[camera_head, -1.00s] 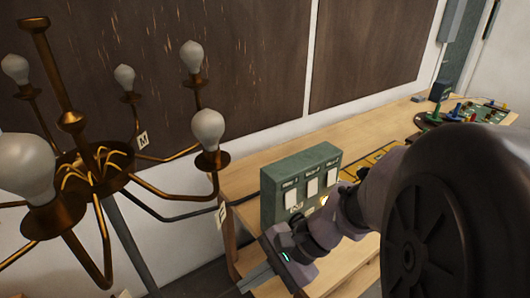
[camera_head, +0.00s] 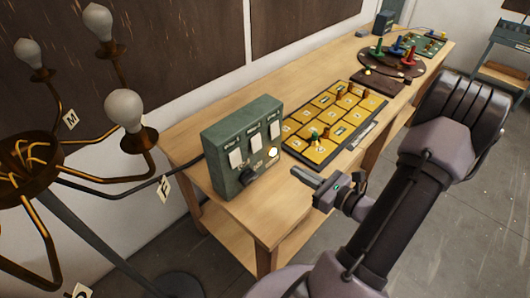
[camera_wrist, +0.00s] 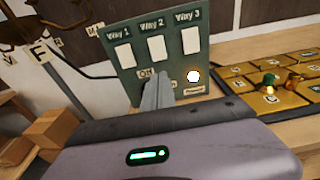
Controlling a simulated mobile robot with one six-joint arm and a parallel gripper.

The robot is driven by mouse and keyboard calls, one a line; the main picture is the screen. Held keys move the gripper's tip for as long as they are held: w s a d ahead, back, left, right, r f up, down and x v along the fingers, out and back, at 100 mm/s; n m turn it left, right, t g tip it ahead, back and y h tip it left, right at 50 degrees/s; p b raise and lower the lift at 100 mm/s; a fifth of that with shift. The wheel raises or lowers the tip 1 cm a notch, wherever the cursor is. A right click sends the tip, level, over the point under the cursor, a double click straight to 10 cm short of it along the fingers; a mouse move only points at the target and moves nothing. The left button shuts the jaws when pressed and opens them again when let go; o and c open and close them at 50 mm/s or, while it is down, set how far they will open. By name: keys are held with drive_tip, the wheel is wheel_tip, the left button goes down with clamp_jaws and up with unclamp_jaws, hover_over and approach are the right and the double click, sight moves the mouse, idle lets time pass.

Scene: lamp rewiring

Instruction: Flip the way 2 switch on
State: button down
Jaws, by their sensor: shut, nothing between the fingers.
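The green switch box (camera_head: 228,165) stands on the near end of the wooden bench, with white plates labelled Way 1, Way 2 and Way 3. The Way 2 plate (camera_head: 254,143) is the middle one and also shows in the wrist view (camera_wrist: 156,48). A round white light (camera_wrist: 193,76) glows at the lower right. My gripper (camera_head: 298,173) is shut and empty, in front of the box and apart from it in the head view. In the wrist view its fingers (camera_wrist: 155,94) hide part of the panel below Way 2.
A brass chandelier (camera_head: 126,138) with white bulbs and letter tags stands left of the box. A yellow tiled board (camera_head: 320,116) lies right of the box on the bench (camera_head: 184,141). Beyond it are a round board (camera_head: 391,66) with coloured pieces and a dark box (camera_head: 383,24).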

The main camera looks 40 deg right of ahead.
sight(258, 149)
drive_tip(key=w, duration=0.4)
drive_tip(key=w+f+b, duration=0.1)
drive_tip(key=w, duration=0.4)
drive_tip(key=w+a, duration=0.1)
drive_tip(key=w, duration=0.3)
drive_tip(key=shift+w+a+f, duration=0.1)
drive_tip(key=shift+w+f, duration=0.1)
drive_tip(key=shift+f, duration=0.15)
